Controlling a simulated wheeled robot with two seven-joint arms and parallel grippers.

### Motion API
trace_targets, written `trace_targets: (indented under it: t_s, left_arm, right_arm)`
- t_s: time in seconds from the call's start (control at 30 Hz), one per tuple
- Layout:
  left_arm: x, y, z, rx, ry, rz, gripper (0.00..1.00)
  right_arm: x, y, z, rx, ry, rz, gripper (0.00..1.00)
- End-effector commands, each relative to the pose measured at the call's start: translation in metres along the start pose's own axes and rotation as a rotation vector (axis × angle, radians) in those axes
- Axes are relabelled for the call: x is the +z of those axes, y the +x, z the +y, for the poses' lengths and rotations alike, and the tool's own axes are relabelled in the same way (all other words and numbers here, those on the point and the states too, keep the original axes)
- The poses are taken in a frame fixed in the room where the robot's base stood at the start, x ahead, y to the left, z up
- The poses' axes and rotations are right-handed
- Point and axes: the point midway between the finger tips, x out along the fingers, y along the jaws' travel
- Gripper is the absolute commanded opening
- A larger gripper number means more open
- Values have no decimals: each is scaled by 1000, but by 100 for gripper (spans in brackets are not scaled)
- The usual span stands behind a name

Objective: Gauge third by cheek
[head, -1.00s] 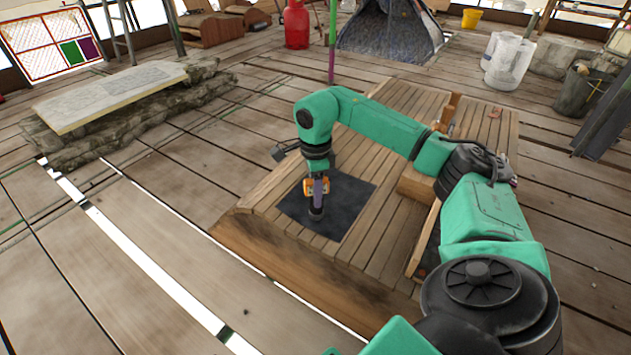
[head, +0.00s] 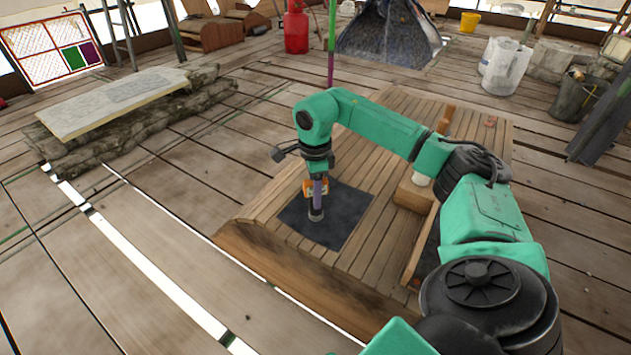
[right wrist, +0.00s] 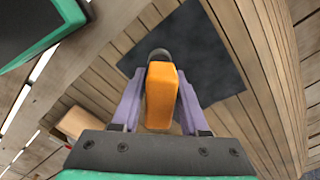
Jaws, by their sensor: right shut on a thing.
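My right gripper (head: 316,200) points down over a dark square mat (head: 345,212) on a low wooden platform. In the right wrist view its two purple fingers (right wrist: 158,105) are shut on an orange block-like piece (right wrist: 161,95). A dark rounded end (right wrist: 158,54) shows beyond the piece. In the head view the orange piece (head: 309,188) shows beside the fingers. A dark grey tip is below them, over the mat; I cannot tell whether it touches. My left gripper is not in view.
The slatted platform (head: 255,236) has a wooden block (head: 411,196) and an upright board (head: 422,245) on its right part, beside my right arm. A pale slab (head: 110,100) on stone lies left. A red cylinder (head: 296,30) and white buckets (head: 505,65) stand farther back.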

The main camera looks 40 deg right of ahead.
Motion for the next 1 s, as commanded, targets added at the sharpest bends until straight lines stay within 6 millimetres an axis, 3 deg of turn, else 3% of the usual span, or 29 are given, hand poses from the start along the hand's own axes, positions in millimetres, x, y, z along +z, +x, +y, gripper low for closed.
trace_targets:
  t_s: [0.23,0.7,1.0]
  left_arm:
    - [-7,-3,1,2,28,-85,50]
    - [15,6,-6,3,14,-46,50]
    - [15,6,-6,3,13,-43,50]
  right_arm:
    - [0,1,0,0,0,0,0]
    - [0,44,0,-2,0,-1,0]
    - [0,46,0,-2,0,-1,0]
